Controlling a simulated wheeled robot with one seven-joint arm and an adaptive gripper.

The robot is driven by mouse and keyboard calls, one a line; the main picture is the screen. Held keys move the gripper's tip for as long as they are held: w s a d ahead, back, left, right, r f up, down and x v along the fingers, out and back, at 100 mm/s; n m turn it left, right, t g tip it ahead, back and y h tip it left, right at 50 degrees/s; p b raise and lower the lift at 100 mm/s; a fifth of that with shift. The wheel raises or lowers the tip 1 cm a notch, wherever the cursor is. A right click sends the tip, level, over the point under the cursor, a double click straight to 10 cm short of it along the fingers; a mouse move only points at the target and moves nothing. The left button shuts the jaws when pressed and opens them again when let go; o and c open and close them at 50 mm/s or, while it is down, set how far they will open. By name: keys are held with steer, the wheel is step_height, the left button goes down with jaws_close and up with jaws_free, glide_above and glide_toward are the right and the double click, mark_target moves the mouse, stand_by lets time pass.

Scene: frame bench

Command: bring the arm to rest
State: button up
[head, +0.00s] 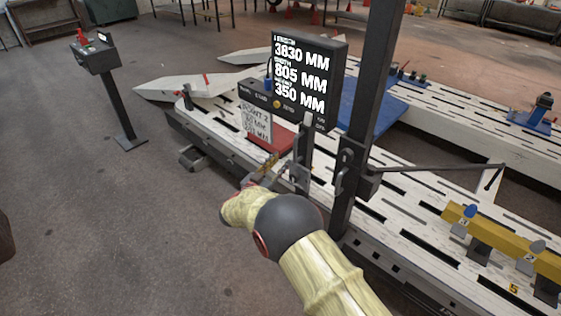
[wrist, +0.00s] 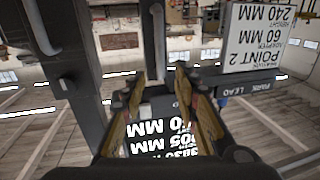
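My arm, cream with a dark grey joint, reaches up from the bottom of the head view towards the white slotted bench (head: 400,205). My gripper (head: 264,172) is small there, beside the bench's near edge, below a red pad (head: 272,144). In the wrist view my gripper (wrist: 162,80) shows two tan-faced fingers standing apart, with nothing held between them. A black display (head: 302,78) reading 3830, 805 and 350 MM stands beyond it; the display (wrist: 160,128) also shows upside down between the fingers. A white "Point 2" card (head: 256,124) hangs under the display; it also shows in the wrist view (wrist: 258,38).
A black upright post (head: 360,130) with a horizontal rod (head: 440,168) stands close right of my arm. A pedestal box (head: 95,57) stands at the left. The floor (head: 120,220) at left is clear.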

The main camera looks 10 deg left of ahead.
steer(key=s+a+f+n+g+y, duration=0.2)
steer(key=a+f+n+g+y, duration=0.15)
steer(key=a+f+y, duration=0.6)
steer(key=s+a+n+g+y, duration=0.1)
steer(key=s+n+g+y, duration=0.15)
steer(key=s+g, duration=0.7)
steer(key=s+d+r+h, duration=0.1)
steer(key=s+d+r, duration=0.5)
steer(key=s+d, duration=0.5)
steer(key=s+d+r+n+g+h+p, duration=0.1)
steer(key=s+d+r, duration=0.6)
steer(key=s+d, duration=0.35)
steer(key=s+d+r+h, duration=0.1)
steer(key=s+d+r, duration=0.5)
steer(key=s+d, duration=0.45)
steer(key=s+d+r+m+t+h, duration=0.1)
steer(key=s+d+r+m+t, duration=0.1)
steer(key=d+r, duration=0.5)
steer(key=shift+s+d+r+t, duration=0.4)
steer(key=shift+s+r+t, duration=0.2)
steer(key=shift+s, duration=0.4)
